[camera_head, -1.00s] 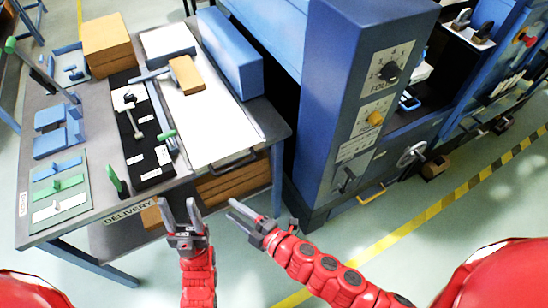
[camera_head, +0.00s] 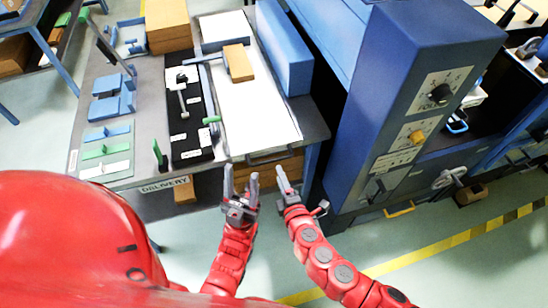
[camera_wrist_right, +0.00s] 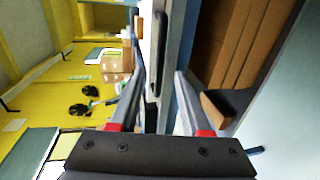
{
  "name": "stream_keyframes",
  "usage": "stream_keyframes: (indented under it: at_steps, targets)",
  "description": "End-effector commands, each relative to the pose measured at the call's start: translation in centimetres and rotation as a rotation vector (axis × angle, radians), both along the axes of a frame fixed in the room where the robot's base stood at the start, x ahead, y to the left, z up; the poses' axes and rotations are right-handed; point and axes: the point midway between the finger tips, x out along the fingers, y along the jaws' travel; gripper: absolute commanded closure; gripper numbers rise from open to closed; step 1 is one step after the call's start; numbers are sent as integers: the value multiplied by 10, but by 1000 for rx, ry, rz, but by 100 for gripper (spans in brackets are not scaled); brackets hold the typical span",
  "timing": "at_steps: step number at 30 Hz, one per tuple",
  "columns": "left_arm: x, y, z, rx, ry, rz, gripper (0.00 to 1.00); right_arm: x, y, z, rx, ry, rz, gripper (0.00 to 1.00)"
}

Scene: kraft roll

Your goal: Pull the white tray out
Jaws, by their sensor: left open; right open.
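The white tray (camera_head: 262,125) lies flat on the grey bench, with a dark bar handle (camera_head: 270,158) on its front edge. A wooden block (camera_head: 238,63) rests on its far part. My left gripper (camera_head: 240,178) is open and empty, in front of the tray's near left corner. My right gripper (camera_head: 283,174) is open, just in front of the handle and apart from it. In the right wrist view the handle (camera_wrist_right: 157,48) stands upright in the picture, ahead of and between the open fingers (camera_wrist_right: 158,90).
A blue machine column (camera_head: 400,110) with knobs stands right of the bench. Green-handled tools lie left of the tray. Brown boards (camera_head: 262,172) are stacked under the bench front. A blue box (camera_head: 284,45) stands at the tray's far right.

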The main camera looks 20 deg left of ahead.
Motion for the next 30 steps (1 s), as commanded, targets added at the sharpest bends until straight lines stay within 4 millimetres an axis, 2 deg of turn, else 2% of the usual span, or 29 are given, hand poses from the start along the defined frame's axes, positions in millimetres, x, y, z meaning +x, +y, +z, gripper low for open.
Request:
stream_keyframes:
  at_steps: [6, 15, 28, 30]
  targets:
    - [0, 0, 5, 0, 0, 0, 50, 32, 21, -6, 1, -3, -2, 53]
    - [0, 0, 4, 0, 0, 0, 50, 62, 41, -15, 1, -2, -1, 53]
    - [0, 0, 4, 0, 0, 0, 50, 68, 45, -18, -2, 0, -1, 53]
    - [0, 0, 4, 0, 0, 0, 50, 68, 45, -17, -2, -1, 0, 66]
